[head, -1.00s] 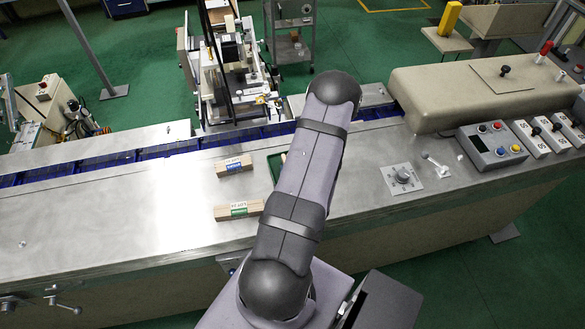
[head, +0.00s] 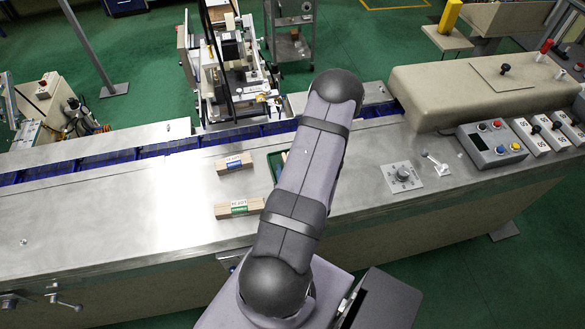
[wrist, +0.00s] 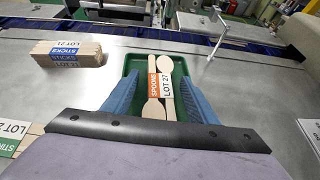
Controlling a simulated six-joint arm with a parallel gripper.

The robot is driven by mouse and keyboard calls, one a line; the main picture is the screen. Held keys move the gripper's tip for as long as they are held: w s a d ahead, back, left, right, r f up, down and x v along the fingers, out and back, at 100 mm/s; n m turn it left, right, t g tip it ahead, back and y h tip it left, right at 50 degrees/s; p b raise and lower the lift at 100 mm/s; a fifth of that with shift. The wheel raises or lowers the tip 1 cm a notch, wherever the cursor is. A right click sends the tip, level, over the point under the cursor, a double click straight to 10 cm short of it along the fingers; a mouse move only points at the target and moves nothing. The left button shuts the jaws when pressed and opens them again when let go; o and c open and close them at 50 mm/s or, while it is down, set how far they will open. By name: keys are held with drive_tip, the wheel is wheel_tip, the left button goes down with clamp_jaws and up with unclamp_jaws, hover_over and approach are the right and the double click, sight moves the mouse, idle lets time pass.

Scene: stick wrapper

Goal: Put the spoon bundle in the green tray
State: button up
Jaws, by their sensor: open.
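The spoon bundle (wrist: 154,86), pale wooden spoons with an orange and white "SPOONS LOT 27" band, lies in the green tray (wrist: 135,62) in the wrist view. My gripper (wrist: 158,80) is open, with one blue finger on each side of the bundle and a gap to it on both sides. The near end of the bundle is hidden by my gripper's dark bar. In the head view only the left edge of the green tray (head: 273,168) shows beside my arm, and my gripper is hidden there.
A stick bundle with a blue label (head: 235,163) lies left of the tray on the metal table (head: 120,215). Another with a green label (head: 239,209) lies nearer. A dial plate (head: 402,177) and a control box (head: 491,145) are on the right. The table's left part is clear.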

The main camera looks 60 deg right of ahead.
drive_tip(key=shift+p+v, duration=0.55)
drive_tip(key=shift+v, duration=0.55)
drive_tip(key=shift+s+a+r+p, duration=0.3)
drive_tip(key=shift+s+a+p, duration=0.1)
drive_tip(key=shift+p, duration=0.25)
